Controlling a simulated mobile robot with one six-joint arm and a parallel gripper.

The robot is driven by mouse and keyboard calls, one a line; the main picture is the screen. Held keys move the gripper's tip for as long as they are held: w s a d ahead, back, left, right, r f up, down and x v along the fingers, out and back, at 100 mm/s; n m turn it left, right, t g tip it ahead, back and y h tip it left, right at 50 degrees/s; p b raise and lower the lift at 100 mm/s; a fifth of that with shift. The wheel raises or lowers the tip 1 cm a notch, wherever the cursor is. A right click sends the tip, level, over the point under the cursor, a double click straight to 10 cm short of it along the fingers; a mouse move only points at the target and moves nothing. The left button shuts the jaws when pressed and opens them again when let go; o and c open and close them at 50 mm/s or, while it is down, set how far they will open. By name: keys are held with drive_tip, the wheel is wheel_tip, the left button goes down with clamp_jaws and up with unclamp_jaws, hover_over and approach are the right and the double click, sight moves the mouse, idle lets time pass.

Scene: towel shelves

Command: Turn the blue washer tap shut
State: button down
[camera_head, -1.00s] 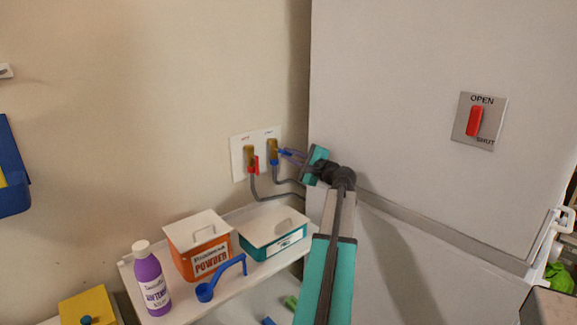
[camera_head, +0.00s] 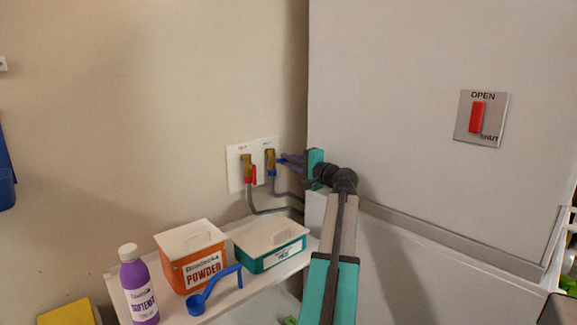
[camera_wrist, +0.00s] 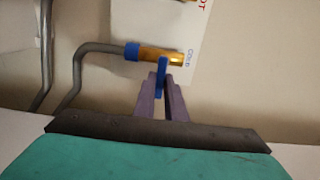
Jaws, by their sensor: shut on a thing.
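The blue washer tap has a brass body (camera_head: 270,158) on the right half of a white wall plate (camera_head: 236,184), with a grey hose below it. In the wrist view the brass body (camera_wrist: 163,55) lies across the picture beside the word COLD. Its blue lever (camera_wrist: 161,78) crosses the body and runs between my purple fingertips. My gripper (camera_wrist: 160,92) is shut on the blue lever, and it also shows in the head view (camera_head: 286,161), reaching in from the right. The fingers partly hide the lever in the head view.
A brass tap with a red lever (camera_head: 253,175) is just left of the blue one. An orange powder box (camera_head: 190,258), a teal box (camera_head: 270,246), a blue scoop (camera_head: 215,287) and a purple bottle (camera_head: 138,290) stand on the shelf below. A large white panel (camera_head: 400,120) rises close on the right.

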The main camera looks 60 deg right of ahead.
idle(0.3)
drive_tip(key=c, duration=1.8)
unclamp_jaws()
drive_tip(key=v, duration=1.4)
drive_tip(key=shift+w+r, duration=0.1)
